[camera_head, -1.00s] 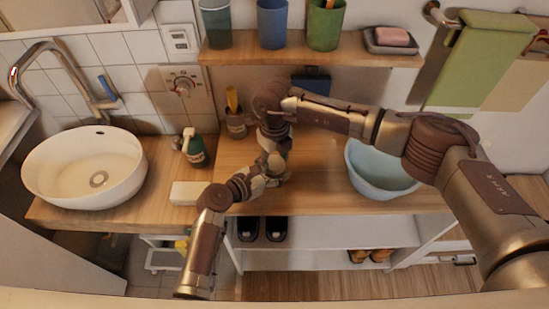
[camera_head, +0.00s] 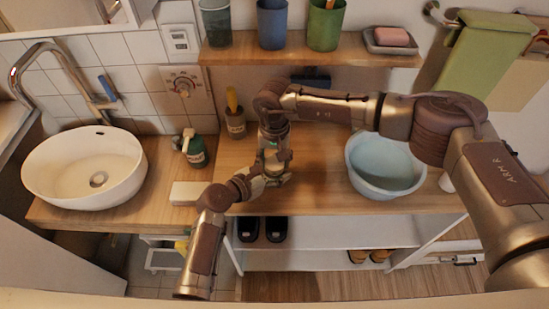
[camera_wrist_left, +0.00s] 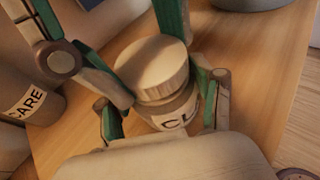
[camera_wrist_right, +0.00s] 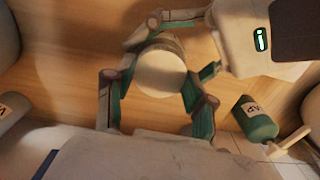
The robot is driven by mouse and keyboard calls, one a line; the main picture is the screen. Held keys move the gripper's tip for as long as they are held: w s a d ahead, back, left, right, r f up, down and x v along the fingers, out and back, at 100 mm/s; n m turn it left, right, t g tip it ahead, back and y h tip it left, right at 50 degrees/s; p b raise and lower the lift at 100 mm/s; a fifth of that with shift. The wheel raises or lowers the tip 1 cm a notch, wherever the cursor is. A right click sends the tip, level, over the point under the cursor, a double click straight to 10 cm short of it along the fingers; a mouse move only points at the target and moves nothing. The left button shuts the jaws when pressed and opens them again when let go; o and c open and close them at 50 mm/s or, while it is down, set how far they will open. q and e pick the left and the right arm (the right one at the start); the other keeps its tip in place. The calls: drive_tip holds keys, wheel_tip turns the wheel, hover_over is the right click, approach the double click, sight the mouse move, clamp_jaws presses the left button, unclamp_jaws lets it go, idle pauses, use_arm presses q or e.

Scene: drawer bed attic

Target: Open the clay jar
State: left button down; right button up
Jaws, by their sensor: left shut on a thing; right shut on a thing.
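The clay jar (camera_wrist_left: 178,118) stands upright on the wooden counter, a small pot with a label reading "CL". Its pale round lid (camera_wrist_left: 155,72) sits at the jar's top, looking slightly tilted; I cannot tell whether it is loose. My left gripper (camera_head: 268,178) is shut on the jar's body from the front. My right gripper (camera_head: 273,146) comes from above and behind, shut on the lid, with its fingers on either side of it. The lid's top also shows in the right wrist view (camera_wrist_right: 161,73). The fingers hide part of the jar.
A soap bottle (camera_head: 196,152) and a cup with a yellow-handled item (camera_head: 235,123) stand left of the jar. A white block (camera_head: 188,193) lies near the front edge. A blue basin (camera_head: 385,170) is at right, a white sink (camera_head: 82,170) at left. A shelf (camera_head: 310,56) overhangs behind.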

sight(275, 162)
drive_tip(key=shift+n, duration=0.3)
drive_tip(key=shift+r, duration=0.2)
idle(0.3)
drive_tip(key=shift+r, duration=0.9)
drive_tip(key=shift+r, duration=0.1)
drive_tip(key=shift+r, duration=1.95)
use_arm(q)
drive_tip(key=shift+c, duration=0.4)
unclamp_jaws()
